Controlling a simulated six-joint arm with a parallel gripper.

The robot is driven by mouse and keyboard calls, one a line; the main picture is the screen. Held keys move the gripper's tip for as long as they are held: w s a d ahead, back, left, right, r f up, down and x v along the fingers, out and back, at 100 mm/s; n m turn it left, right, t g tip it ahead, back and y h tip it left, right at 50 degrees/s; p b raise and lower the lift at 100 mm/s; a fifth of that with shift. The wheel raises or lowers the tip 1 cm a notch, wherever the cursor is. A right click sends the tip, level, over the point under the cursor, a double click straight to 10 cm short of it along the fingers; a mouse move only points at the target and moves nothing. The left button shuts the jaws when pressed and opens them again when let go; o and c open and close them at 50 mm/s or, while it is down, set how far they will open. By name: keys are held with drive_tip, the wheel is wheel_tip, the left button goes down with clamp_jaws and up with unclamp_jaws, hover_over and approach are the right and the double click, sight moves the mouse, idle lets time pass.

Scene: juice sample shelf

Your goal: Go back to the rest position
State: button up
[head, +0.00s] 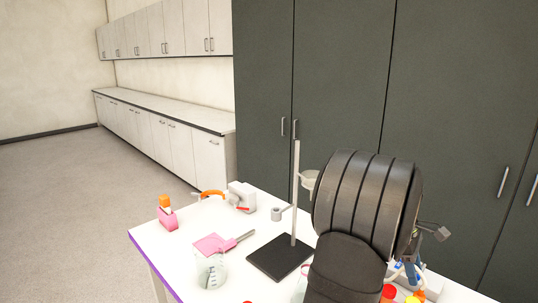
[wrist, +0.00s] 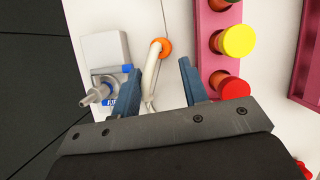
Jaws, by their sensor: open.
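My gripper (wrist: 158,68) shows in the wrist view with its two blue fingers apart and nothing held between them. Its fingers point at the white table top, beside a pink rack (wrist: 207,66) holding bottles with a yellow cap (wrist: 238,40) and a red cap (wrist: 233,87). A white curved tube with an orange end (wrist: 161,47) lies in view between and beyond the fingers. In the head view, my dark arm covers the table's right part, and only a bluish bit of the gripper (head: 412,272) shows behind it.
A white device (wrist: 104,50) with a grey nozzle stands left of the fingers. In the head view, a stand (head: 294,205) on a black base rises just left of my arm. A glass beaker (head: 210,272) and pink tool (head: 212,243) are farther left. Dark cabinets (head: 340,80) stand behind.

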sight(419, 295)
drive_tip(key=x, duration=1.1)
wheel_tip(419, 295, up, 10)
drive_tip(key=shift+w+f, duration=0.1)
drive_tip(key=shift+w+a+r+n, duration=0.2)
drive_tip(key=shift+w+a+n, duration=0.1)
drive_tip(key=shift+a, duration=0.1)
drive_tip(key=w+a+n+t, duration=0.3)
drive_tip(key=w+a+n, duration=0.1)
drive_tip(key=a+n, duration=0.25)
drive_tip(key=w+a+n+t, duration=0.2)
drive_tip(key=w+a+n, duration=0.35)
drive_tip(key=a, duration=0.25)
drive_tip(key=shift+n, duration=0.4)
drive_tip(key=f, duration=1)
drive_tip(key=shift+s+a+f, duration=0.15)
drive_tip(key=shift+s+f, duration=0.1)
drive_tip(key=shift+s, duration=0.15)
drive_tip(key=v, duration=0.2)
drive_tip(key=shift+a+r, duration=0.15)
drive_tip(key=shift+r, duration=0.15)
drive_tip(key=shift+v, duration=0.9)
drive_tip(key=shift+w+a, duration=0.1)
